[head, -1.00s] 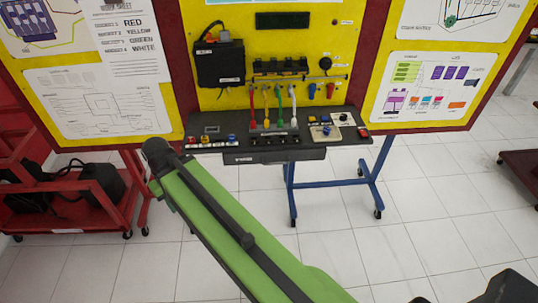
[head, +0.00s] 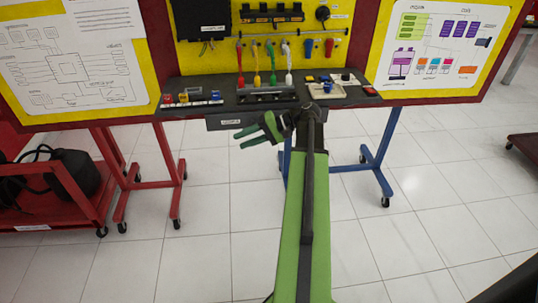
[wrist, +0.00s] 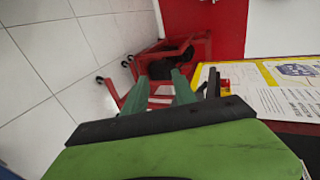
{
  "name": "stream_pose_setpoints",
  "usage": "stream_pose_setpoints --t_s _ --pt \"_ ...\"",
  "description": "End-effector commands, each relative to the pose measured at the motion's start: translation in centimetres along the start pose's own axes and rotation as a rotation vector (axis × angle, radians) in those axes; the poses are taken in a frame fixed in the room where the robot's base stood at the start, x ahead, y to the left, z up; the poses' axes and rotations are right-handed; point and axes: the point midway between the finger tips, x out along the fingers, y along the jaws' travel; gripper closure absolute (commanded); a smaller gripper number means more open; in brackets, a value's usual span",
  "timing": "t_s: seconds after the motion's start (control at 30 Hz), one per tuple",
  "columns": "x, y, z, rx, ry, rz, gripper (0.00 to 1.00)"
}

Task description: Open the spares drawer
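The spares drawer (head: 218,124) is a dark front with a small white label, under the dark shelf of the yellow trainer board. It looks shut; the label is too small to read. My gripper (head: 239,139) is just below and in front of the drawer's front, its green fingers pointing left. The fingers are apart with nothing between them; I cannot tell if they touch the drawer. In the wrist view my gripper's fingers (wrist: 160,80) also show spread and empty. The drawer does not clearly show there.
The dark shelf (head: 225,97) above carries coloured plugs and switches. A blue wheeled stand (head: 370,165) is under it at right. A red wheeled stand (head: 170,170) and red cart (head: 65,205) stand at left. The tiled floor (head: 215,240) in front is clear.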

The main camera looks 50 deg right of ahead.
Motion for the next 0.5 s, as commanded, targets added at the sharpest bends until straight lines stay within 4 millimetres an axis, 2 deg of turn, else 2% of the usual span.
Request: stream_pose_setpoints --t_s 0.03,0.1,0.2,0.23,0.33,0.4,0.5 --pt "-3.3 5.0 -1.5 0.006 0.077 -0.085 0.67" --pt "-8.9 7.3 -2.2 -0.006 0.170 -0.202 0.67" --pt "-15.8 9.7 -2.1 -0.039 0.280 -0.327 0.67" --pt "-17.4 10.2 -2.0 -0.049 0.306 -0.356 0.67" --pt "-21.2 11.1 -1.4 -0.075 0.365 -0.417 0.67" --pt "-22.5 11.1 -1.1 -0.085 0.384 -0.437 0.67" --pt "-22.9 10.8 -0.9 -0.089 0.389 -0.445 0.67"
